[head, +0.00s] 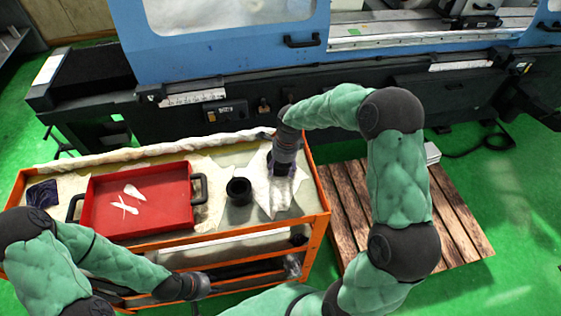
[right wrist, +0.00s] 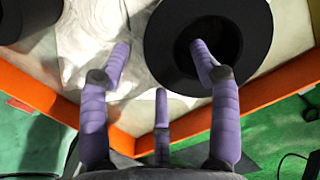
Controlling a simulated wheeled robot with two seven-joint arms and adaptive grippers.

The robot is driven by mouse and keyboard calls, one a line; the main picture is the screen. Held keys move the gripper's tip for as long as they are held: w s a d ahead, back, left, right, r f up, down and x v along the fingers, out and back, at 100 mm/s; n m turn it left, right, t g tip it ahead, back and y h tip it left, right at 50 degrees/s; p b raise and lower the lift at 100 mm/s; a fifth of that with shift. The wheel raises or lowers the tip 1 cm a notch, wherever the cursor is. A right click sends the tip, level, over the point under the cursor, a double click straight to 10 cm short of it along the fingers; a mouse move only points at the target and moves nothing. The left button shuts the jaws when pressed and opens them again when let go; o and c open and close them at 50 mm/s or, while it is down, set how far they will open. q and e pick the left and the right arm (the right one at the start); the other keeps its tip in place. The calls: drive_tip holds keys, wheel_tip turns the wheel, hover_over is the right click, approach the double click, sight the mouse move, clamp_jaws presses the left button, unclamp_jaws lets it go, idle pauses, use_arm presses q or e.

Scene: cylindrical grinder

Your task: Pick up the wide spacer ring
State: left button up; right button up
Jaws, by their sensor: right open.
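A wide black ring (right wrist: 255,22) lies in the upper right of the right wrist view, with a dark round hole. In the head view I cannot pick it out clearly under my right gripper. My right gripper (head: 281,168) is open over the white cloth on the cart's right part. In the right wrist view its purple fingers (right wrist: 162,62) are spread. The right finger's tip overlaps the ring's hole; I cannot tell whether it is inside. The left fingertip is beside the ring over the cloth. My left gripper (head: 196,287) is low at the cart's front; its fingers are unclear.
An orange-framed cart (head: 322,190) bears a red tray (head: 150,228) with white pieces and a black cylindrical part (head: 238,191). A dark cloth (head: 42,194) lies at its left. The blue grinder (head: 230,45) stands behind; a wooden pallet (head: 455,225) lies right.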

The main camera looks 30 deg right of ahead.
clamp_jaws()
drive_tip(key=shift+w+r, duration=0.15)
drive_tip(key=shift+r, duration=0.05)
drive_tip(key=shift+r, duration=0.15)
